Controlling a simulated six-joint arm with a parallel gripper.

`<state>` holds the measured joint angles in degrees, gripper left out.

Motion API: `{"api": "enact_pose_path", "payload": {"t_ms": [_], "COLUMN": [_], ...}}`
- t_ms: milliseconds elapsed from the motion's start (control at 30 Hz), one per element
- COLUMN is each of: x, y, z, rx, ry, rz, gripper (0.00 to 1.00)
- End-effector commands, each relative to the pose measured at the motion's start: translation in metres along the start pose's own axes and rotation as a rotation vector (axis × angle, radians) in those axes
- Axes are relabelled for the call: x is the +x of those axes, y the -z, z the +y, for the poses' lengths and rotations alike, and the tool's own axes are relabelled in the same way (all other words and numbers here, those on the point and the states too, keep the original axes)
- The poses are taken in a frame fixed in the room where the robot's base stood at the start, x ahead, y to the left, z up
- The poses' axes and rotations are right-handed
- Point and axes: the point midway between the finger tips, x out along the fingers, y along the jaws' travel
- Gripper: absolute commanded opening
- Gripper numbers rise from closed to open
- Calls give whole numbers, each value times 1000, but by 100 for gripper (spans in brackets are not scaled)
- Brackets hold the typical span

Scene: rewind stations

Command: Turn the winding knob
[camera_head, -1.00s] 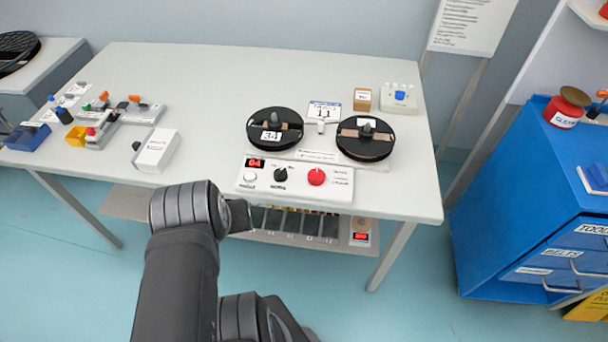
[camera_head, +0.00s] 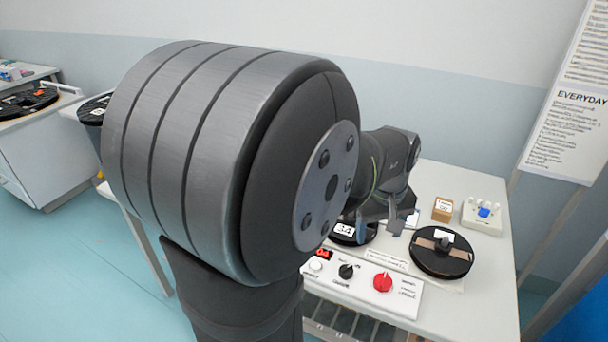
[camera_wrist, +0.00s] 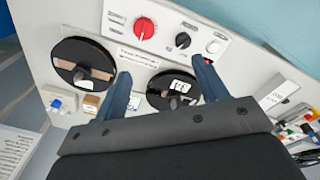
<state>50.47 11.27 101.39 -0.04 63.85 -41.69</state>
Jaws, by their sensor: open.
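The white control panel (camera_head: 408,299) stands at the front of the table. It carries a black knob (camera_head: 346,272), a red knob (camera_head: 383,283) and a white button (camera_head: 315,265); their labels are too small to read. In the wrist view the black knob (camera_wrist: 183,40) shows between and beyond my fingertips, apart from them. My gripper (camera_wrist: 161,67) is open and empty, above the station near the reels. One black reel (camera_head: 441,262) shows fully at right; the numbered reel (camera_head: 350,240) is partly hidden by my arm in the head view.
A cardboard box (camera_head: 442,210) and a white block with a blue part (camera_head: 483,213) stand behind the right reel. A white box (camera_wrist: 277,95) and several small coloured items lie at the right in the wrist view. My arm blocks much of the head view.

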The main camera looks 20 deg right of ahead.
Motion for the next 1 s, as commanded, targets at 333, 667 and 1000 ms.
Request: {"api": "enact_pose_path", "payload": {"t_ms": [333,667,1000], "x": [25,75,149], "y": [5,3,-1], "z": [48,45,41], "rx": [-39,-40,-40], "ry": [43,46,46], "rz": [-45,-48,-48], "gripper": [66,66,66]}}
